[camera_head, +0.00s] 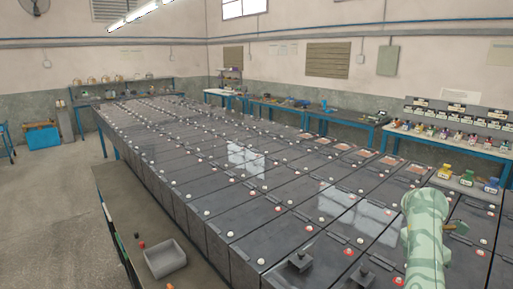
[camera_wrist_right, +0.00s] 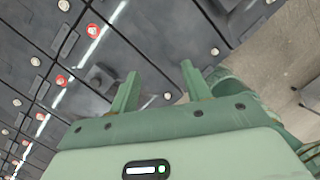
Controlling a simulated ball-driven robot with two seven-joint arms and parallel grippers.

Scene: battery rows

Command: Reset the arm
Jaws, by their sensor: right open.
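My right arm (camera_head: 424,230) is pale green and reaches up from the bottom right of the head view, over the dark battery rows (camera_head: 240,190). In the right wrist view my right gripper (camera_wrist_right: 157,88) is open, its two green fingers apart with nothing between them. Behind the fingers are dark battery tops (camera_wrist_right: 150,40) with red and white terminal caps. A green link of my own body shows at the right of the wrist view. My left gripper is in neither view.
A grey bin (camera_head: 165,259) sits on a low ledge at the front left of the rows, with small red and black pieces beside it. Two dark blocks with knobs (camera_head: 300,262) stand on the near batteries. Blue-legged benches line the walls.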

